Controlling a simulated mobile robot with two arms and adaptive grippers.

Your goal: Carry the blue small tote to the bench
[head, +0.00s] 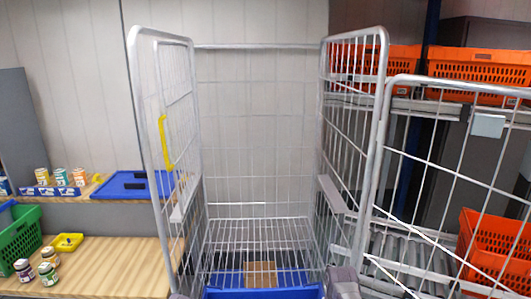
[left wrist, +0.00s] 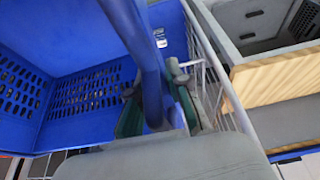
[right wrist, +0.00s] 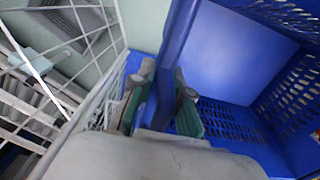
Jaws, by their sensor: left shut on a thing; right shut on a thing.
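The blue small tote (head: 262,292) shows only as a strip of its rim at the bottom of the head view, in front of the roll cage. In the left wrist view its inside (left wrist: 85,90) looks empty, with slotted walls. My left gripper (left wrist: 160,105) is shut on one edge of it. In the right wrist view the tote's inside (right wrist: 235,60) shows again, and my right gripper (right wrist: 162,100) is shut on the opposite edge. In the head view both arms are at the bottom edge and the fingers are hidden. A wooden bench (head: 98,258) stands at the left.
A wire roll cage (head: 260,225) stands straight ahead, its open door (head: 450,150) swung right. A brown block (head: 261,274) shows low inside it. Orange totes (head: 480,70) fill a rack at right. The bench holds a green crate (head: 22,240), jars (head: 48,270) and a yellow tray (head: 67,242).

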